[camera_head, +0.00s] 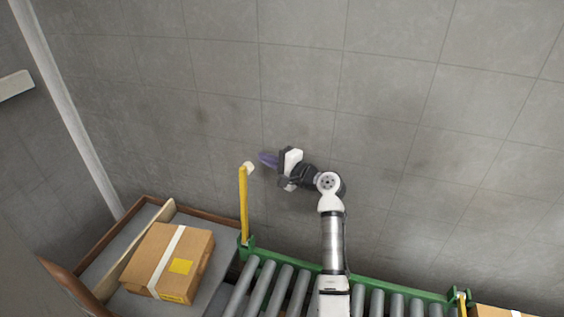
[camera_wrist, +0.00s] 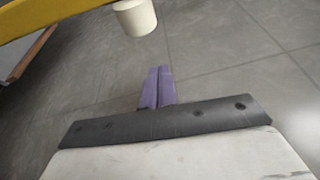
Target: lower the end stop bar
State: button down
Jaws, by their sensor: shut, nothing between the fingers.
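The end stop bar (camera_head: 244,205) is yellow and stands upright at the left end of the roller conveyor, hinged at its green frame. A white cylindrical knob (camera_head: 249,168) is at its top end. My gripper (camera_head: 263,159) has purple fingers, held together and empty, just right of the knob and slightly above it in the head view. In the wrist view the purple fingers (camera_wrist: 158,88) point ahead, with the white knob (camera_wrist: 135,17) and part of the yellow bar (camera_wrist: 50,17) at the top. I see no clear contact between fingers and knob.
The roller conveyor (camera_head: 262,285) with its green rail runs along the bottom under my arm. A taped cardboard box (camera_head: 172,262) lies in a wood-edged tray at the left. Another box (camera_head: 500,312) shows at the lower right. Floor beyond the conveyor is clear.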

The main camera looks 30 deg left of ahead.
jog(key=s, duration=0.1)
jog(key=s+p, duration=0.1)
jog(key=s, duration=0.1)
jog(key=shift+s+r+p, duration=0.25)
jog(key=shift+s+p, duration=0.1)
jog(key=shift+s+d, duration=0.1)
